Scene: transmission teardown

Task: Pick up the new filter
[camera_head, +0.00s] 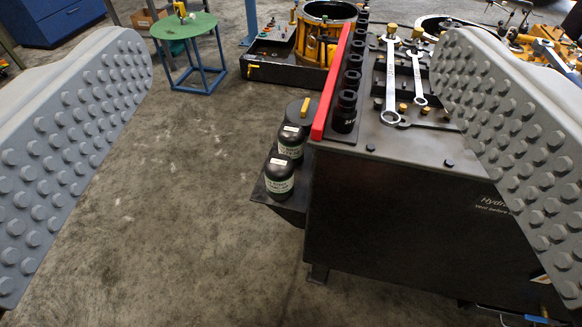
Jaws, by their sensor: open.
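My gripper (292,58) is open and empty, with its two grey studded jaws wide apart at the left and right of the view. Two black canisters with white labels stand upright on a low side shelf of a dark cabinet, between the jaws in the picture and ahead of them. The front canister (279,177) is nearest; the second canister (291,145) stands just behind it. A wider dark cylinder (301,112) with a yellow piece on top is behind both. The labels are too small to read, so I cannot tell which one is the new filter.
The dark cabinet (410,220) carries a red strip (331,90), a row of black sockets (345,108) and wrenches (391,82). A green-topped stool (183,26) and a yellow housing (321,38) stand farther back. The floor left of the shelf is clear.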

